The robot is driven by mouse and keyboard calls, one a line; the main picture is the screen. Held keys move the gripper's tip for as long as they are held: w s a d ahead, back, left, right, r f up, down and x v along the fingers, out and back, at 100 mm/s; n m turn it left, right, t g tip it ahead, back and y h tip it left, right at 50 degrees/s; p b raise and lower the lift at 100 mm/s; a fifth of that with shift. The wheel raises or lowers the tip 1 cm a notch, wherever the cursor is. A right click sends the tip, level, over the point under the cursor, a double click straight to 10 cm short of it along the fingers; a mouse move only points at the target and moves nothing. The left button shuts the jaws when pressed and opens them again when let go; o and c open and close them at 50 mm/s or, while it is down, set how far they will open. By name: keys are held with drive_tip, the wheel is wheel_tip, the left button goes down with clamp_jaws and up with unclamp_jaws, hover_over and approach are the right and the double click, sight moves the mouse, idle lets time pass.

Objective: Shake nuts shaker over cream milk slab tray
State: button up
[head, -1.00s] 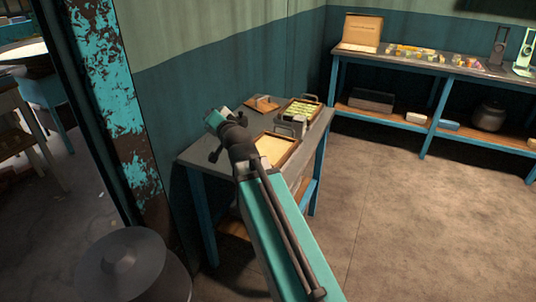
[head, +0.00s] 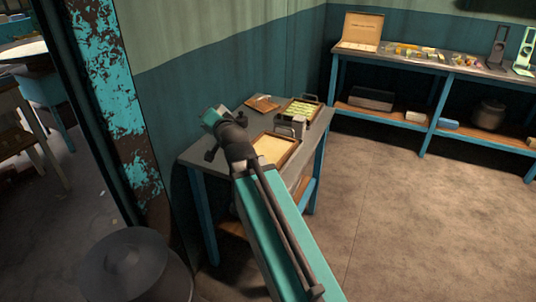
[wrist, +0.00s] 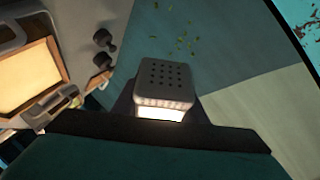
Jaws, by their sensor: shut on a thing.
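My gripper (wrist: 163,108) is shut on the nuts shaker (wrist: 165,78), a grey box with a perforated top and a pale lower part, in the middle of the wrist view. Several small green bits (wrist: 180,35) show beyond its top against the teal wall. The tray (wrist: 60,75) with the cream slab (wrist: 25,75) is at the left of the wrist view, apart from the shaker. In the head view the cream slab (head: 272,148) in its brown tray (head: 292,155) is on the grey table, partly behind my arm. I cannot make out the gripper clearly there.
The grey table (head: 200,157) also bears a tray with green contents (head: 303,110), a wooden board (head: 262,103) and a small grey object (head: 298,124). A long bench (head: 400,58) with an open box (head: 361,32) stands along the back wall. The floor at right is clear.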

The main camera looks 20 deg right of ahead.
drive_tip(key=shift+s+a+f+b, duration=0.15)
drive_tip(key=shift+f, duration=0.3)
drive_tip(key=shift+s+a+f+b, duration=0.1)
drive_tip(key=shift+a+f+b, duration=0.05)
drive_tip(key=shift+f, duration=0.3)
drive_tip(key=shift+r, duration=0.1)
drive_tip(key=shift+s+a+r+p, duration=0.2)
drive_tip(key=shift+r+p, duration=0.3)
drive_tip(key=shift+r, duration=0.25)
drive_tip(key=shift+s+a+r+p, duration=0.15)
drive_tip(key=shift+r+p, duration=0.3)
drive_tip(key=shift+r, duration=0.25)
drive_tip(key=shift+w, duration=0.1)
drive_tip(key=shift+f, duration=0.1)
drive_tip(key=f+b, duration=0.3)
drive_tip(key=shift+s+a, duration=0.25)
drive_tip(key=shift+a, duration=0.05)
